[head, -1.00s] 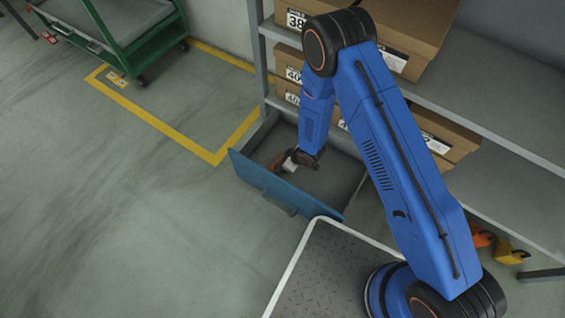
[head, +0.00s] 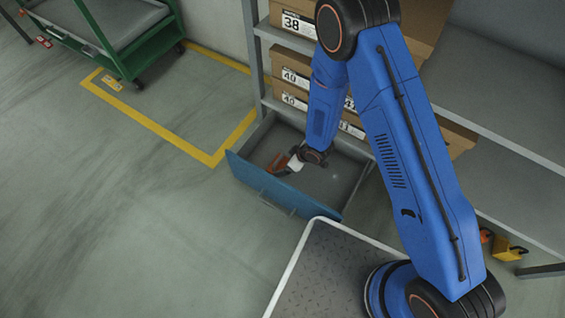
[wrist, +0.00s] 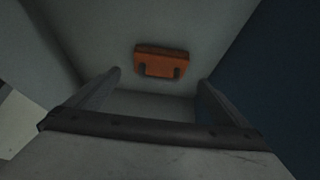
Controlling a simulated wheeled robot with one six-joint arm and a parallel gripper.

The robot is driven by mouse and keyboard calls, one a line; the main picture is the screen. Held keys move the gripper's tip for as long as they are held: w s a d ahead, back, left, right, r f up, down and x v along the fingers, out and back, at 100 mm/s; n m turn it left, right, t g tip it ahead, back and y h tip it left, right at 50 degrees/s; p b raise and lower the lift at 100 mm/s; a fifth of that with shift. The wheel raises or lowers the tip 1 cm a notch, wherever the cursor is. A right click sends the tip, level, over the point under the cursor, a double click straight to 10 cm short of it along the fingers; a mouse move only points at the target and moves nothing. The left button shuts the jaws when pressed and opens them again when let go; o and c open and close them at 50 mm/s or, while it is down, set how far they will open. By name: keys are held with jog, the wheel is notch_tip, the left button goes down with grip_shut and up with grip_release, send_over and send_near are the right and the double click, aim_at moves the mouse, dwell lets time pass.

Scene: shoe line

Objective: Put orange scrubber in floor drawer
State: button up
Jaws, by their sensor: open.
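The orange scrubber (wrist: 162,63) lies on the floor of the blue-fronted drawer in the wrist view, beyond my fingertips and apart from them. An orange patch (head: 279,162) also shows inside the drawer in the head view, beside my gripper. The floor drawer (head: 262,185) is pulled open under the shelf, with grey inner walls. My gripper (head: 291,166) is over the drawer's interior, pointing down into it. In the wrist view my gripper (wrist: 160,83) has its two dark fingers spread wide with nothing between them.
A metal shelf holds several shoe boxes (head: 296,76) above the drawer. Orange and yellow items (head: 508,249) are under the shelf at right. A green cart (head: 120,55) stands at upper left by yellow floor tape (head: 160,128). Open floor lies left of the drawer.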

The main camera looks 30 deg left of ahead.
jog(key=shift+v, duration=2.4)
jog(key=shift+d, duration=0.1)
